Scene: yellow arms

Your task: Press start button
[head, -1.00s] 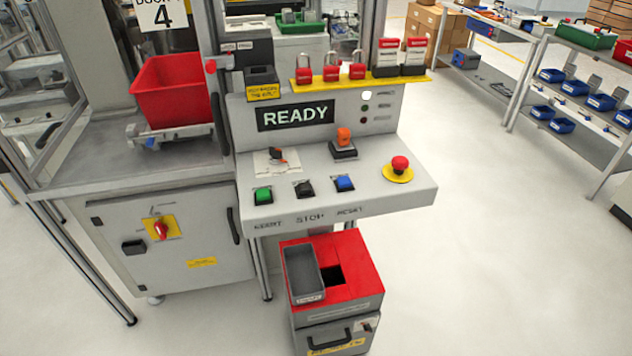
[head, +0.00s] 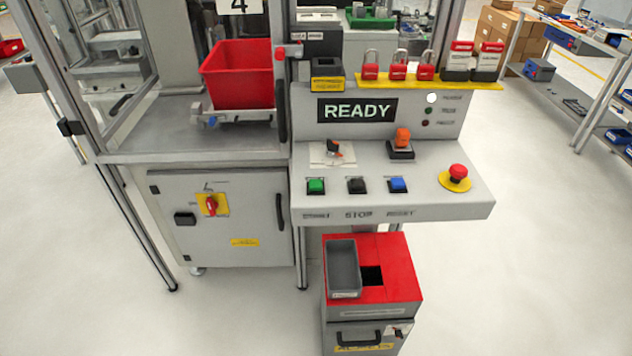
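The green button (head: 316,186) is at the left of a row on the grey console (head: 440,205). The lettering below it is too blurred to read surely. A black button (head: 356,186) above the word STOP and a blue button (head: 397,185) sit to its right. The display (head: 356,110) behind the buttons reads READY. A white lamp (head: 432,98) beside the display is lit. Neither of my grippers is in the head view.
A red mushroom button (head: 458,172) on a yellow disc is at the console's right. An orange-topped switch (head: 402,138) and a rotary selector (head: 334,149) stand behind the row. A red-topped cabinet (head: 400,285) stands below the console. Floor in front is clear.

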